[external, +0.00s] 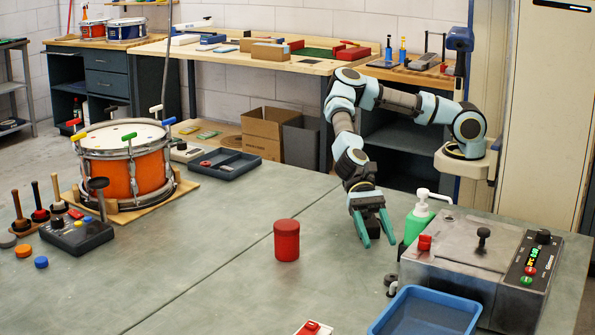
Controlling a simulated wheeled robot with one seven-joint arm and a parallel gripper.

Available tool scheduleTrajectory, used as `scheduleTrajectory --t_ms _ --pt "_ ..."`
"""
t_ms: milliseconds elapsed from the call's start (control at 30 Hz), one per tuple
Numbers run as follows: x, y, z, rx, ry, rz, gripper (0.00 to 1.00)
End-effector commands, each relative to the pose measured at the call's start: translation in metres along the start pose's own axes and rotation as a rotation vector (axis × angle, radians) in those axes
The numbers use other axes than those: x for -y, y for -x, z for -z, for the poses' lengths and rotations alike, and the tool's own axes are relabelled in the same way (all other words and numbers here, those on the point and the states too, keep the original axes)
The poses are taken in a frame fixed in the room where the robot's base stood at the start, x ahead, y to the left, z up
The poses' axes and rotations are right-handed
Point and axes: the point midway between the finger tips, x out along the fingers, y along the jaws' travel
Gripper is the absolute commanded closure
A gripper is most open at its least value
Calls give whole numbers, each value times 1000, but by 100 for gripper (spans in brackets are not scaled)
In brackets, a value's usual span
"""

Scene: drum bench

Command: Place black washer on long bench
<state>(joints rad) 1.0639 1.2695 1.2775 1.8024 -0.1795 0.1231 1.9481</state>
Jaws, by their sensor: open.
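My gripper (379,238) hangs open and empty above the grey-green table (200,270), fingers pointing down, between a red cylinder and a green pump bottle. I cannot pick out the black washer for sure. A dark flat disc (7,240) lies at the table's far left edge, and a small dark piece (390,281) sits below and right of my gripper; either is too small to identify. The long wooden bench (245,57) stands along the back wall, behind the table, with boxes and tools on it.
The red cylinder (287,241) stands left of my gripper. The green pump bottle (418,222) and a grey metal machine (470,265) are to its right. A blue tray (425,312) lies in front. An orange drum (125,170) stands at left. The table's middle is mostly clear.

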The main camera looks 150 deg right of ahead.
Motion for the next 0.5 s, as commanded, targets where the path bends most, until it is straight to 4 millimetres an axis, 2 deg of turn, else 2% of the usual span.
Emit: scheduleTrajectory --t_ms 200,500 --pt "-1 -34 -2 -1 0 -3 41" --pt "-1 -60 -3 -1 0 -3 41"
